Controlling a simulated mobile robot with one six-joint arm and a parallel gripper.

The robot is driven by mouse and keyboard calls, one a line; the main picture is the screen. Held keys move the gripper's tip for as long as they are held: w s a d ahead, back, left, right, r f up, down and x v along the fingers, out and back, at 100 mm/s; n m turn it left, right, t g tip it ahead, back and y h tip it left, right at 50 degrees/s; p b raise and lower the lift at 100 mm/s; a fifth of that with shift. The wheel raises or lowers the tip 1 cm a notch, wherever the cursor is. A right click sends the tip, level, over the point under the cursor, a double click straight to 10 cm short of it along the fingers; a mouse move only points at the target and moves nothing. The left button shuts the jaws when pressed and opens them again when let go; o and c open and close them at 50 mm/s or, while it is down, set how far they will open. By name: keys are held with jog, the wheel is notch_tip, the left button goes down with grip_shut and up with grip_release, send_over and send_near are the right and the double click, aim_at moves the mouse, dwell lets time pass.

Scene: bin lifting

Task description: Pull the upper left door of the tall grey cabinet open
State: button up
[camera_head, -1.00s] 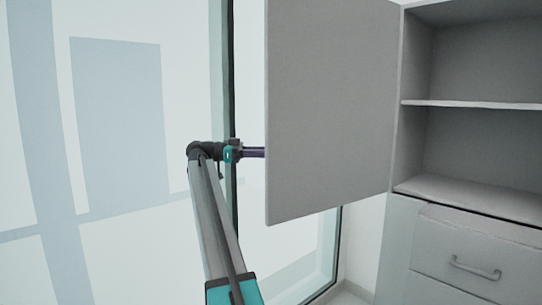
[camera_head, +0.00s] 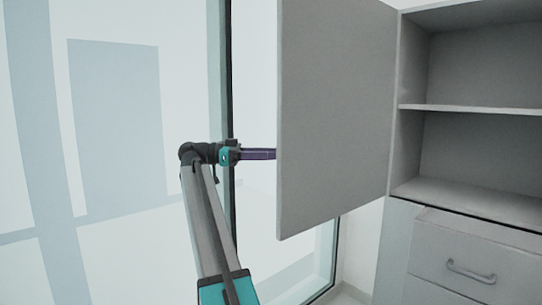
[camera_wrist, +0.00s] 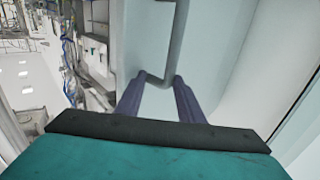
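The upper left door (camera_head: 335,110) of the tall grey cabinet (camera_head: 465,205) stands swung wide open in the head view, with its inner face towards the camera. My gripper (camera_head: 274,154) reaches in from the left, its purple fingers running behind the door's free edge. The door hides the fingertips there. In the wrist view my gripper (camera_wrist: 158,77) has its two fingers apart. A bent grey bar handle (camera_wrist: 177,42) on the door's pale outer face (camera_wrist: 150,30) lies right at the fingertips. I cannot tell whether the fingers touch it.
Open shelves (camera_head: 470,107) show at the right, above a drawer with a bar handle (camera_head: 470,272). A glass wall with a dark frame (camera_head: 229,100) stands close behind my arm and the door. The space in front of the shelves looks clear.

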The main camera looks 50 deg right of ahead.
jog(key=s+a, duration=0.4)
jog(key=s, duration=0.2)
jog(key=shift+a+r, duration=0.2)
jog(key=shift+a, duration=0.2)
